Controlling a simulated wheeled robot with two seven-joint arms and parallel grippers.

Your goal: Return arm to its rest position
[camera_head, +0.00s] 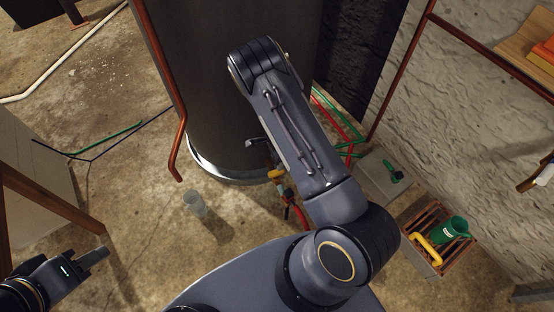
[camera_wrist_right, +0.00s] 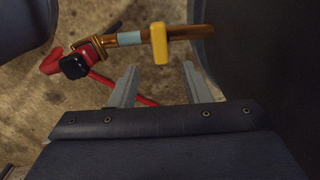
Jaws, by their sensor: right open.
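My right arm reaches up across the middle of the head view, in front of a large dark tank (camera_head: 215,70). Its gripper is hidden or not clear there. In the right wrist view my right gripper (camera_wrist_right: 159,68) is open, its two grey fingers apart with nothing between them. A copper pipe (camera_wrist_right: 190,33) with a yellow handle (camera_wrist_right: 159,43) lies beyond the fingertips. My left gripper (camera_head: 96,257) is at the lower left of the head view, above the floor. Its fingers look close together, but I cannot tell if they are shut.
A glass jar (camera_head: 194,203) stands on the floor by the tank. A copper pipe (camera_head: 180,130) runs down the tank. A red hose (camera_wrist_right: 120,90) passes near the right fingers.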

